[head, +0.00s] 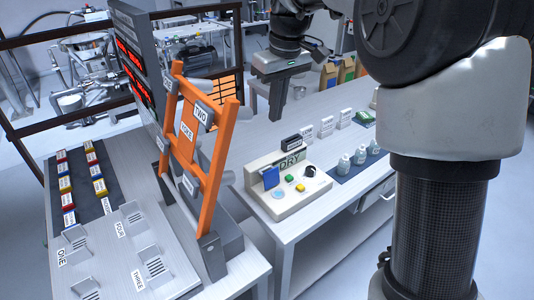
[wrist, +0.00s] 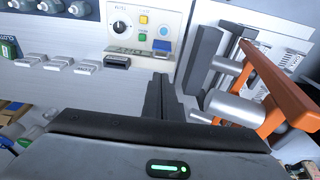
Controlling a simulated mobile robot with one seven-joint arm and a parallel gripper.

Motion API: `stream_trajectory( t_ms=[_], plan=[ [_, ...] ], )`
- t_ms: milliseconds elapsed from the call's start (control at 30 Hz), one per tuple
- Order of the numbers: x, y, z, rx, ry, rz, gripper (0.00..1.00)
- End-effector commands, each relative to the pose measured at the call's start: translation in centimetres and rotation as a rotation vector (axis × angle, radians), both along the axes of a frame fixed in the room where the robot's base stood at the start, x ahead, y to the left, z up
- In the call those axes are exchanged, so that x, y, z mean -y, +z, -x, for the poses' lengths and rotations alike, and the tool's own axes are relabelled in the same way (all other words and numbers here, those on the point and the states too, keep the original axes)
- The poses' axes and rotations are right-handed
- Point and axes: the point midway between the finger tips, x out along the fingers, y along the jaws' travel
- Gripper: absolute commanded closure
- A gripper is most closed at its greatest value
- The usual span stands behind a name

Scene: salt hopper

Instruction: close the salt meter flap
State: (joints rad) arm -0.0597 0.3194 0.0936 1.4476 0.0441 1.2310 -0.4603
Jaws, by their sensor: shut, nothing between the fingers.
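My gripper (head: 277,117) points down above the white table, behind the control box. In the wrist view the dark fingers (wrist: 160,80) are together and empty, apart from the box. The control box (head: 300,203), lettered in part "DRY", has a blue upright piece (head: 271,177), yellow and green buttons and a black knob. The box also shows in the wrist view (wrist: 176,12), with the blue piece (wrist: 161,46) on its near edge. No part is clearly marked as the salt meter flap; I cannot tell whether the blue piece is it.
A tall orange frame (head: 209,190) with number labels stands left of the box, with grey cylinders (wrist: 235,108) beside it. A black block (head: 291,141) and several white blocks stand behind the box. Several bottles (head: 360,154) are at its right.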

Motion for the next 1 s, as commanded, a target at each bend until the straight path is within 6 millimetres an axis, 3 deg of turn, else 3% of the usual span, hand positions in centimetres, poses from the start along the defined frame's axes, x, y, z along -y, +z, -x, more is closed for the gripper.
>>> stream_trajectory(
  t_ms=[700,1000],
  plan=[
    [-1.3,-15.1,-1.9,-0.003,-0.002,0.001,1.0],
    [-1.6,-18.2,-2.4,0.0,-0.002,0.001,1.0]
  ],
)
